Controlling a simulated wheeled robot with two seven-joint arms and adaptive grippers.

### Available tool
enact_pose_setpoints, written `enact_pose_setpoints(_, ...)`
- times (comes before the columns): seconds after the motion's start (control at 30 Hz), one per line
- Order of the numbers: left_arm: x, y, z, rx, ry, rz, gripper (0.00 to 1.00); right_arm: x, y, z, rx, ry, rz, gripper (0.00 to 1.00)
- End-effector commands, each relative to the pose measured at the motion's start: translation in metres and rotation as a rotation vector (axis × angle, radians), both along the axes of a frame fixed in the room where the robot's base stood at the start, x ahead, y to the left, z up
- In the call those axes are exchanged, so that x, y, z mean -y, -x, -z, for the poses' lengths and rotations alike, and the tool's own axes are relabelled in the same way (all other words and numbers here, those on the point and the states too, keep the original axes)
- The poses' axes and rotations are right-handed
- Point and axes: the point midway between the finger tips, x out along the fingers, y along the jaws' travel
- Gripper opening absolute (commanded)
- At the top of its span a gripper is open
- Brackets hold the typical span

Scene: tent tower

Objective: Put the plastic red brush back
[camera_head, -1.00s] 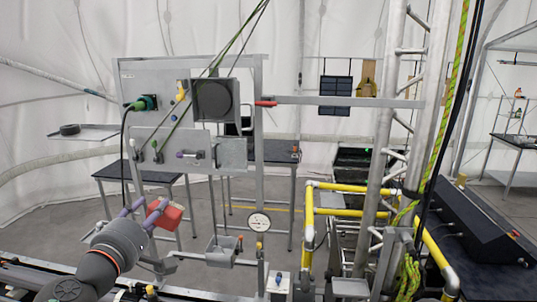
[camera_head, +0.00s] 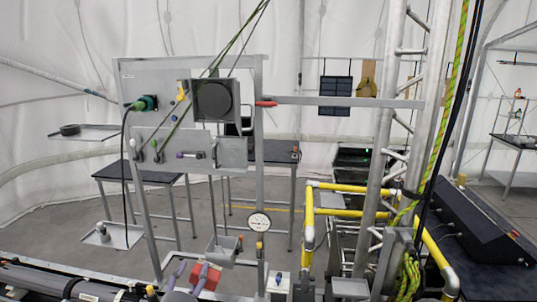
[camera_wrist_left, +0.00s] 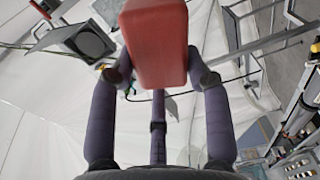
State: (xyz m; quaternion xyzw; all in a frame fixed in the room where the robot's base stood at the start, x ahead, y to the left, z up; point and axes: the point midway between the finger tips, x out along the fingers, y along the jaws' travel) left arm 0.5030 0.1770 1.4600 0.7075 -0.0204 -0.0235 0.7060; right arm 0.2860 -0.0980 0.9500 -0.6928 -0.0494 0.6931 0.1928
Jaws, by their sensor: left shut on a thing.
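The red brush (camera_head: 207,277) shows as a red block low in the head view, left of centre. It also shows large at the top of the left wrist view (camera_wrist_left: 155,42). My left gripper (camera_head: 188,274) is shut on it, with purple-grey fingers on both sides of the block. The bristles cannot be made out. A small grey open box (camera_head: 223,251) hangs low on the metal frame, just above and right of the brush in the head view. Whether brush and box touch cannot be told. My right gripper is not in view.
A metal frame with panels (camera_head: 160,85) stands ahead. A round gauge (camera_head: 259,222) is right of the box. A grey tray (camera_head: 125,238) sits at the left. Yellow railings (camera_head: 308,230) and a lattice mast (camera_head: 385,150) stand at the right. Black tables (camera_head: 150,175) are behind.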

Motion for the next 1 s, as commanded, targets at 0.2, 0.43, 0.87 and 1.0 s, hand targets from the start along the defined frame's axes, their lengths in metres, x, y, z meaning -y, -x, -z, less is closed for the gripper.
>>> enact_pose_setpoints(0.2, 0.031, 0.0, 0.075, -0.009, -0.002, -0.011, 0.0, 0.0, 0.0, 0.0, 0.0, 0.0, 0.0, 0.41)
enact_pose_setpoints(0.43, 0.049, 0.0, 0.121, -0.007, -0.001, -0.025, 0.0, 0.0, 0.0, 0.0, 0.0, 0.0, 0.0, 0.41)
enact_pose_setpoints(0.87, 0.076, 0.001, 0.189, -0.006, -0.002, -0.041, 0.0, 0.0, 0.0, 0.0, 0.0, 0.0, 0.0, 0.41)
enact_pose_setpoints(1.0, 0.084, 0.001, 0.208, -0.005, -0.001, -0.046, 0.0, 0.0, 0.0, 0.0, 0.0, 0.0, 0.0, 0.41)
